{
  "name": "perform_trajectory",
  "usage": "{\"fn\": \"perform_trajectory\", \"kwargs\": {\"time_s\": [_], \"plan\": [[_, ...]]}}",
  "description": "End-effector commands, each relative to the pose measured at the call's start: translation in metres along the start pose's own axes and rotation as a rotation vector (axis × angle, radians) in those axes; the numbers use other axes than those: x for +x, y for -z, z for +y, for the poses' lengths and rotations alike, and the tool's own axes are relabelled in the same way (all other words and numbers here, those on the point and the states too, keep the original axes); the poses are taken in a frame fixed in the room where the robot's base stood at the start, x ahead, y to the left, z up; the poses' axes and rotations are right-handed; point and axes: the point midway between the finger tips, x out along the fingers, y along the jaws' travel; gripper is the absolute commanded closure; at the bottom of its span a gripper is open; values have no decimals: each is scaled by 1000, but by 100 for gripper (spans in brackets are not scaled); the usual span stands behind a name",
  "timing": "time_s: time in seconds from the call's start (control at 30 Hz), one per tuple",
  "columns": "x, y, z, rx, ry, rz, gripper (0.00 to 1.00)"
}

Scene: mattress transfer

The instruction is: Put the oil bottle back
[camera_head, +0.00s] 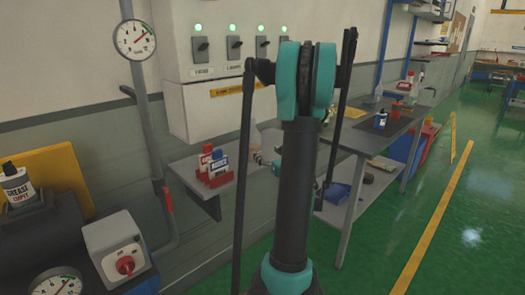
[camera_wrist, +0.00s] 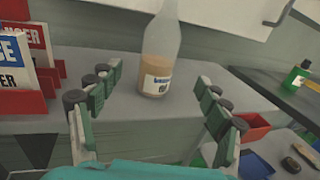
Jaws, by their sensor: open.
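A clear bottle (camera_wrist: 160,62) with tan liquid low inside and a white label stands upright on a grey wall shelf (camera_wrist: 130,62). I take it for the oil bottle, but its label is too small to read. My gripper (camera_wrist: 150,98) is open, with the bottle beyond and between its two fingers in the wrist view. No finger visibly touches it. In the head view, my arm covers much of this spot, and the gripper (camera_head: 266,160) shows only in part over the shelf.
To the right, a workbench (camera_head: 352,136) holds several bottles, including a green one (camera_wrist: 297,76). A grease bottle (camera_head: 18,187) stands at far left. Green floor is open at right.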

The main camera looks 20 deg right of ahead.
Motion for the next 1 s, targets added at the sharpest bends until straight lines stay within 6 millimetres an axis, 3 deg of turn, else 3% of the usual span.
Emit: {"fn": "perform_trajectory", "kwargs": {"time_s": [0.17, 0.27, 0.37, 0.57, 0.7, 0.8, 0.9, 1.0], "plan": [[-8, 0, 1, -1, -1, 1, 23], [-7, 2, 13, -53, -25, 20, 23], [-7, 8, 49, -222, -104, 77, 23], [-32, 43, 152, -809, -405, 218, 23], [-72, 74, 207, -1239, -660, 264, 23], [-110, 99, 235, -1563, -877, 266, 23], [-155, 123, 250, -1895, -1123, 239, 23], [-195, 141, 249, -2176, -1358, 190, 23]]}}
